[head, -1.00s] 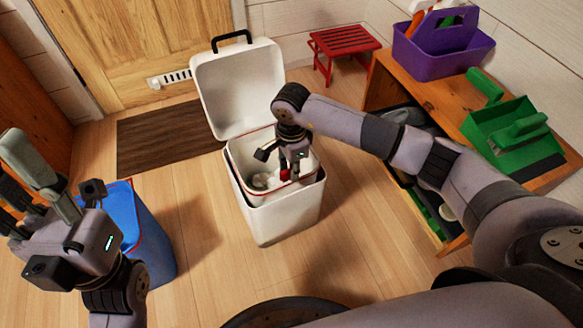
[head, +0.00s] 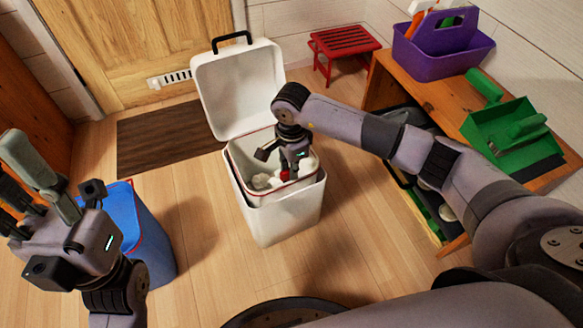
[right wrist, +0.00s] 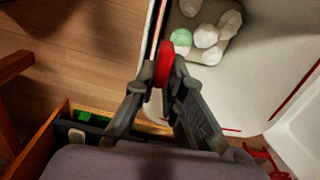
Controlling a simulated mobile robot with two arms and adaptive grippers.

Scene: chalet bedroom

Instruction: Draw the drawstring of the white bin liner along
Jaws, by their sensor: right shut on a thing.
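The white bin liner (head: 267,192) sits inside the white bin (head: 275,220), its rim edged by a thin red drawstring. Several pale crumpled pieces lie in it. My right gripper (head: 290,172) reaches down at the bin's opening. It is shut on a red part of the drawstring (right wrist: 166,62), which shows between its fingertips in the right wrist view. The liner's edge is partly hidden behind the gripper in the head view. My left gripper (head: 22,180) is at the far left, its fingers apart and empty, away from the white bin.
The bin's open lid (head: 238,85) stands up behind it. A blue bin (head: 150,235) with a red edge stands at left. A wooden shelf (head: 430,95) at right holds a purple caddy (head: 440,55) and green dustpan (head: 510,130). A red stool (head: 343,48) stands behind.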

